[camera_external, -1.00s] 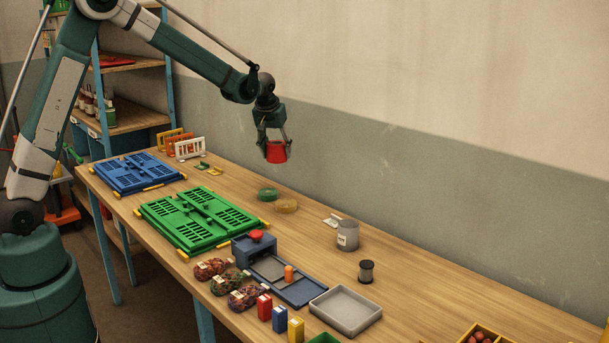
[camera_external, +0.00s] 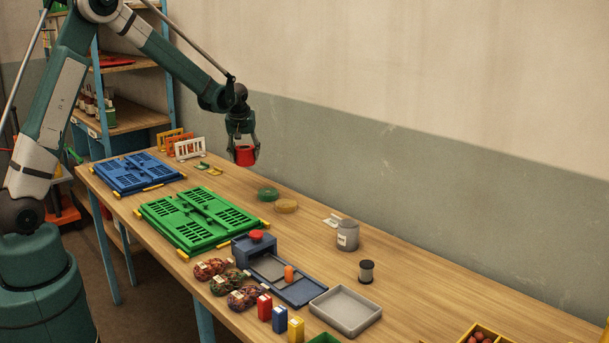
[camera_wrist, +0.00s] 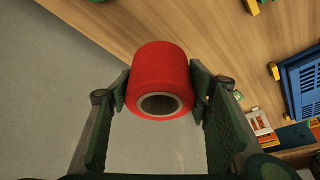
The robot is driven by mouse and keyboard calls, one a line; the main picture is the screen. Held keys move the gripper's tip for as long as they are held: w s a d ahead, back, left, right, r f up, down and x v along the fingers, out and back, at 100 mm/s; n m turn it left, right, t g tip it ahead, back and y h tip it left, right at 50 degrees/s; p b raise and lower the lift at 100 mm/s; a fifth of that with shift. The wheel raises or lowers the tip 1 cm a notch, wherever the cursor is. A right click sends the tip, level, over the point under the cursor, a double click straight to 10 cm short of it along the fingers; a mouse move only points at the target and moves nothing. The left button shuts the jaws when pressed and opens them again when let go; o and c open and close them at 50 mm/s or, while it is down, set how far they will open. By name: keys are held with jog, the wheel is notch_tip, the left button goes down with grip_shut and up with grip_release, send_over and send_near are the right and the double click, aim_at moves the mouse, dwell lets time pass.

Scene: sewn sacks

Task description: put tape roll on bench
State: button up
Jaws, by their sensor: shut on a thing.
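A red tape roll (camera_external: 245,156) is held between the two fingers of my gripper (camera_external: 242,148), above the bench. In the wrist view the red tape roll (camera_wrist: 159,72) shows its hollow core end toward the camera, with a green finger of my gripper (camera_wrist: 160,95) pressed on each side. The wooden bench (camera_external: 460,275) runs along the wall below. The roll appears clear of the bench top; its exact height is hard to tell. A green tape roll (camera_external: 268,194) and a tan tape roll (camera_external: 286,206) lie flat on the bench.
Folded green crate (camera_external: 195,220) and folded blue crate (camera_external: 138,173) lie at left. White and coloured racks (camera_external: 190,148) stand at the far end. A grey can (camera_external: 347,236), black spool (camera_external: 366,271) and grey tray (camera_external: 345,310) stand nearer.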

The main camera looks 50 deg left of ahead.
aim_at(243, 159)
jog(key=shift+f, duration=0.15)
jog(key=shift+f, duration=3.15)
jog(key=shift+f, duration=1.85)
jog(key=shift+f+b, duration=0.2)
jog(key=shift+b, duration=0.2)
jog(key=o, duration=0.9)
jog(key=shift+r, duration=0.15)
jog(key=shift+p+v, duration=0.4)
jog(key=shift+v, duration=5.7)
